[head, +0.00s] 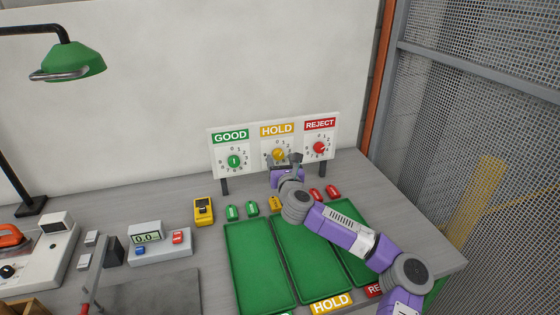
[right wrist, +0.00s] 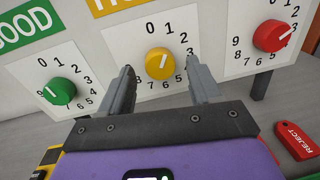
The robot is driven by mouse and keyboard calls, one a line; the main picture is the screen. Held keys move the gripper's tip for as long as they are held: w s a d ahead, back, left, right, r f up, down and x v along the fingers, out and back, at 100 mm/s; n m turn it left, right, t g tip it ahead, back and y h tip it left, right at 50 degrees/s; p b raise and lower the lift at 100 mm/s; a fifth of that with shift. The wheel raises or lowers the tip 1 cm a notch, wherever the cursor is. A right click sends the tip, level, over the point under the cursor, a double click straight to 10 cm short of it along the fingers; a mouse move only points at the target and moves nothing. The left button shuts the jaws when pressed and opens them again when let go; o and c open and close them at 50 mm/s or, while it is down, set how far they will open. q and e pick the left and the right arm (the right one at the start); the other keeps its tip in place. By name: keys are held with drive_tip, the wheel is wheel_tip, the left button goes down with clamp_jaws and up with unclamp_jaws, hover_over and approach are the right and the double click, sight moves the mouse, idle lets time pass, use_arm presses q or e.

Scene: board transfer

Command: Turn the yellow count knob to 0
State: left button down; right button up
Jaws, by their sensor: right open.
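The yellow count knob (head: 278,154) sits on a white dial under the yellow HOLD label (head: 277,130), in the middle of the panel. In the right wrist view the yellow knob (right wrist: 160,63) has a pale mark on its face; I cannot tell exactly which number it points to. The 0, 1 and 2 show above it, and the gripper hides some other numbers. My right gripper (head: 287,161) is open in front of the knob. In the wrist view its fingers (right wrist: 160,78) stand either side of the knob, apart from it. My left gripper is not in view.
A green knob (right wrist: 60,91) is left of the yellow one and a red knob (right wrist: 272,36) right. Green trays (head: 258,265) lie below the panel (head: 214,150). Several small coloured blocks and a yellow device (head: 204,210) stand between. A mesh fence (head: 470,130) is at right.

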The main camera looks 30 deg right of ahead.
drive_tip(key=shift+w+d, duration=0.15)
drive_tip(key=shift+w, duration=0.4)
drive_tip(key=c, duration=1)
drive_tip(key=shift+f+n+t+b, duration=0.1)
drive_tip(key=shift+n+t+b, duration=0.25)
drive_tip(key=shift+n, duration=2.65)
drive_tip(key=o, duration=1)
